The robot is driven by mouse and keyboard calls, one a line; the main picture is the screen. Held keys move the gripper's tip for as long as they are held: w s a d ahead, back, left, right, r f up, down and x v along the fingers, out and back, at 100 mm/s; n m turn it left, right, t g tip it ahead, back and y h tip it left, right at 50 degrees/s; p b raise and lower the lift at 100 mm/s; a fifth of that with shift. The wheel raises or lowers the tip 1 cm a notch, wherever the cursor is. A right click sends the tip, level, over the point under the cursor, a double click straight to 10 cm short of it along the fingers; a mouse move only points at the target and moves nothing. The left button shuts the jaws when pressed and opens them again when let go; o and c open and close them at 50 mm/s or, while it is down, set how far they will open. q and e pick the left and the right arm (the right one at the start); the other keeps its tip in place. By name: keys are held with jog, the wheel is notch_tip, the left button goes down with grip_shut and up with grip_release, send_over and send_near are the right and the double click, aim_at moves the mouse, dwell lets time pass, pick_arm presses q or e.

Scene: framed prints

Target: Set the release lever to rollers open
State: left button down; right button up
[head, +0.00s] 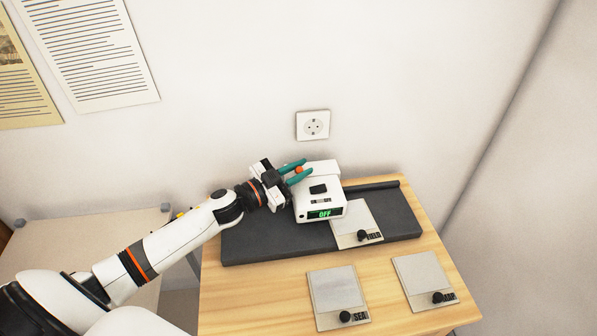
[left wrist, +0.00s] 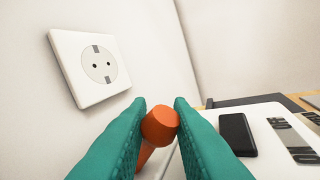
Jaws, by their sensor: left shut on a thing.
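A white machine (head: 320,206) with a green display reading OFF stands on a dark base plate (head: 272,242) on the wooden table. An orange knob, apparently the release lever (left wrist: 158,127), is at the machine's left side, and a bit of it shows in the head view (head: 299,170). My left gripper (head: 298,171) has teal fingers, shut on the orange lever; they also flank it in the left wrist view (left wrist: 161,125). The lever's lower part is partly hidden by the fingers. My right gripper is not in view.
A print plate marked FIELD (head: 352,216) lies on the base in front of the machine. Two more plates, one marked SEA (head: 335,288) and one at the right (head: 417,272), lie on the wooden table (head: 240,295). A wall socket (head: 313,125) is behind.

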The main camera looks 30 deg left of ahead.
pick_arm(q)
jog(key=c, duration=1.4)
grip_release()
jog(key=shift+o, duration=0.2)
jog(key=b+v, duration=0.1)
jog(key=v, duration=1.1)
